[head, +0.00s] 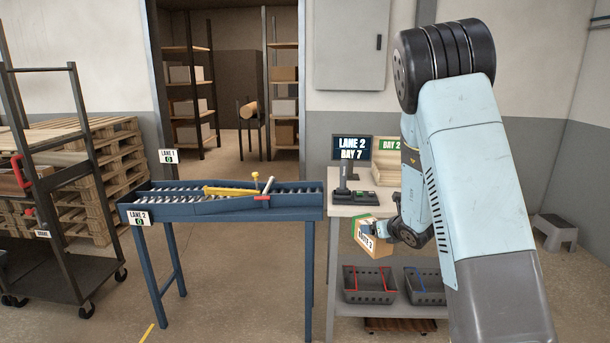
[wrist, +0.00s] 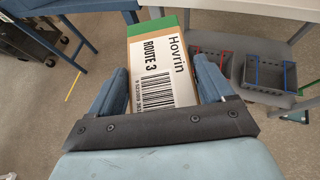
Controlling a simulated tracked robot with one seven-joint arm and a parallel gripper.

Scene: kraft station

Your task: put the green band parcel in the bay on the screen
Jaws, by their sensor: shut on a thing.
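The green band parcel (head: 372,238) is a brown box with a white label. In the wrist view the parcel (wrist: 165,70) shows a green band at its far end and the words "Hovrin" and "Route 3". My gripper (wrist: 165,90) is shut on it, one blue finger on each side. In the head view my gripper (head: 392,236) holds it in the air at the front of the grey table. The screen (head: 352,148) reads "LANE 2 BAY 7". A sign (head: 390,144) behind the table begins "BAY 2"; its right part is hidden by my arm.
A blue roller conveyor (head: 220,208) with a yellow diverter bar (head: 230,191) stands left of the grey table (head: 345,211). Signs mark Lane 1 (head: 169,156) and Lane 2 (head: 140,217). Grey baskets (head: 369,285) sit on the table's lower shelf. A dark cart (head: 60,270) stands far left.

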